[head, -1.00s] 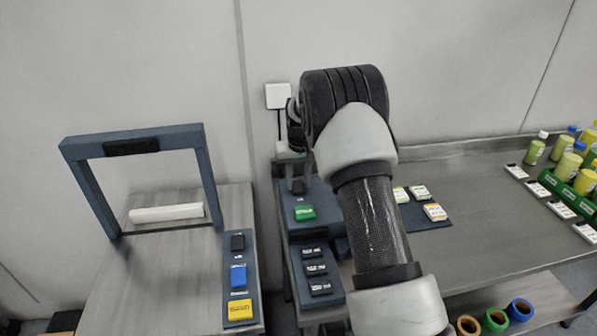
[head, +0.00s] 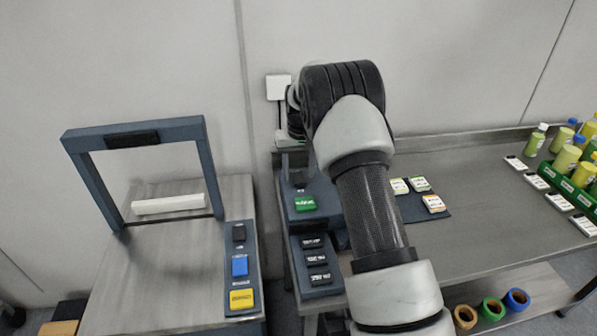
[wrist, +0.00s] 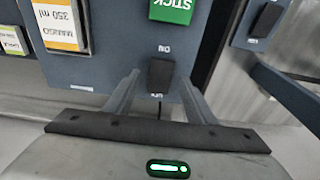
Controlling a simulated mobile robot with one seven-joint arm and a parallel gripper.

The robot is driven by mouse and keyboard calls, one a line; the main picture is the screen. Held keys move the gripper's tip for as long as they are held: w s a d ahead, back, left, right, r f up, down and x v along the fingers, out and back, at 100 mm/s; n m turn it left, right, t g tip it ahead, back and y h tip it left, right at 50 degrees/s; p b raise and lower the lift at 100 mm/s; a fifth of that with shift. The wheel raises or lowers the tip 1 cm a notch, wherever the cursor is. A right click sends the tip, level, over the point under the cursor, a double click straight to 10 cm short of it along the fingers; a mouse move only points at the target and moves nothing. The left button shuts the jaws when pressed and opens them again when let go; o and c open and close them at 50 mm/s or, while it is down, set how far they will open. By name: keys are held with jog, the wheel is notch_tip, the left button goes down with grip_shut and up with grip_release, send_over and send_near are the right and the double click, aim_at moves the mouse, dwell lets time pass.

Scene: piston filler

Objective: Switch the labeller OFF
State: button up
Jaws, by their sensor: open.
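In the wrist view the green STICK button (wrist: 172,8) is at the top. Below it is the labeller's black rocker switch (wrist: 160,75), with small labels at both ends, ON on the green button's side and OFF on my side. My gripper (wrist: 161,80) is open, one finger on each side of the switch. I cannot tell whether the fingers touch the panel.
A second machine with a grey arch (head: 135,135) stands left, with a black switch (head: 238,232), blue button (head: 240,266) and yellow button (head: 241,300). Several black buttons (head: 316,259) lie in front of the green one. Label packs (head: 433,203) lie right of my arm.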

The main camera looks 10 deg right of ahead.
aim_at(300, 182)
notch_tip(300, 182, up, 17)
jog(key=s, duration=0.2)
jog(key=shift+s, duration=0.15)
jog(key=s+r+t, duration=0.1)
jog(key=s+r, duration=0.6)
jog(key=s, duration=0.3)
jog(key=s+r+t, duration=0.1)
jog(key=s+r, duration=0.5)
jog(key=s, duration=0.4)
jog(key=s+f+t, duration=0.1)
jog(key=s+f, duration=0.1)
jog(key=s, duration=0.7)
jog(key=s+f+t+p, duration=0.1)
jog(key=s+f, duration=0.1)
jog(key=s, duration=0.7)
jog(key=shift+s+f, duration=0.15)
jog(key=shift+s, duration=0.25)
